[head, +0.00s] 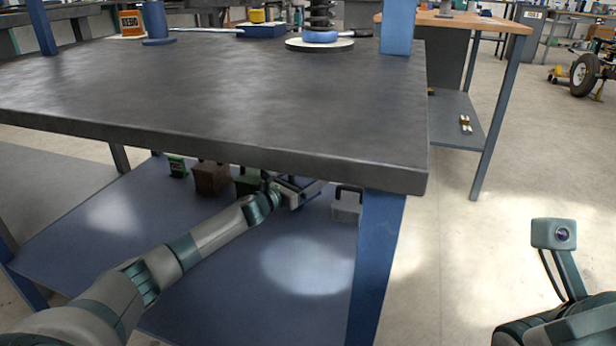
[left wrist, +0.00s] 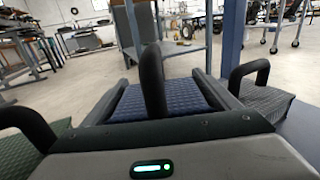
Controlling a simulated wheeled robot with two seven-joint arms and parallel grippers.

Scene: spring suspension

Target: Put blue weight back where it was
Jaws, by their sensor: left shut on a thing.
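The blue weight (left wrist: 160,101) shows in the left wrist view as a ribbed blue block with a dark upright handle (left wrist: 152,78). My left gripper (left wrist: 158,92) is shut on it, with one finger along each side. In the head view my left gripper (head: 292,190) is under the table's front edge, above the blue lower shelf (head: 220,262). The blue weight cannot be made out there, and whether it touches the shelf is unclear.
Green (head: 177,166), brown (head: 211,179) and dark green (head: 246,183) weights stand left of the left gripper. A grey weight (head: 346,207) stands to its right, near a blue table leg (head: 376,265). The tabletop (head: 220,90) hangs over them. The shelf's front is clear.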

